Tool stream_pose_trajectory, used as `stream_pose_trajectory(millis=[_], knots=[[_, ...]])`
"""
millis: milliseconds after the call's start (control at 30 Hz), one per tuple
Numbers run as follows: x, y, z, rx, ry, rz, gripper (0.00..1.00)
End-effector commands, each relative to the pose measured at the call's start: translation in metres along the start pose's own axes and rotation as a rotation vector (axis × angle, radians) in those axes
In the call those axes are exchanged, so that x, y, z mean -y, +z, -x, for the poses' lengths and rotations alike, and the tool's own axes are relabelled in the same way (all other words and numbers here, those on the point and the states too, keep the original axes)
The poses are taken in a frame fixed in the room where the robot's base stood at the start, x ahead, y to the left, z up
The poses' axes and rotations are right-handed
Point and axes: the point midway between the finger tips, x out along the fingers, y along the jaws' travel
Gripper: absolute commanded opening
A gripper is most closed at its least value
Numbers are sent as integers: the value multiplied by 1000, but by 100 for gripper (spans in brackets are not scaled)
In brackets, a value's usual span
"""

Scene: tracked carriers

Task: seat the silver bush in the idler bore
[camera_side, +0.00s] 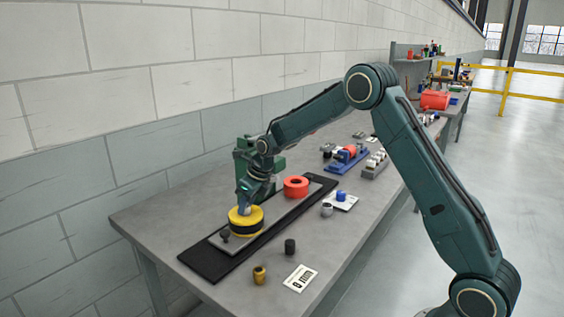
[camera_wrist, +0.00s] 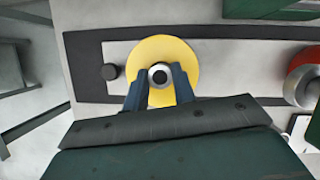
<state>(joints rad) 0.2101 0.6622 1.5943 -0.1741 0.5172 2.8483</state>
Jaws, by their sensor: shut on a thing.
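The silver bush (camera_wrist: 160,75) is a small bright ring with a dark hole. My gripper (camera_wrist: 160,90) is shut on it, with one blue-grey finger on each side. The yellow idler (camera_wrist: 181,55) lies directly beneath, and the bush is close to its centre in the wrist view. The fingers and the bush hide the bore. I cannot tell how far the bush is in it.
The idler stands on a grey plate (camera_side: 283,212) on a black mat (camera_side: 205,263), with a dark knob (camera_side: 225,234) and a red wheel (camera_side: 296,186). A brass bush (camera_side: 260,275), black bush (camera_side: 290,246), grey ring (camera_side: 327,210) and label card (camera_side: 300,278) lie in front. A green block (camera_side: 270,161) stands behind.

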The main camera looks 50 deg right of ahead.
Motion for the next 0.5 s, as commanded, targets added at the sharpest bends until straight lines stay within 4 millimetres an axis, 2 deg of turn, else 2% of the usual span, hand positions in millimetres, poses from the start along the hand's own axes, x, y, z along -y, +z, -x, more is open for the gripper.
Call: stream_pose_trajectory(millis=[367, 400, 467, 500], knots=[[0, -1, -2, 1, 0, 0, 2], [0, -1, -2, 1, 0, 0, 34], [0, -1, -2, 1, 0, 0, 46], [0, -1, -2, 1, 0, 0, 48]])
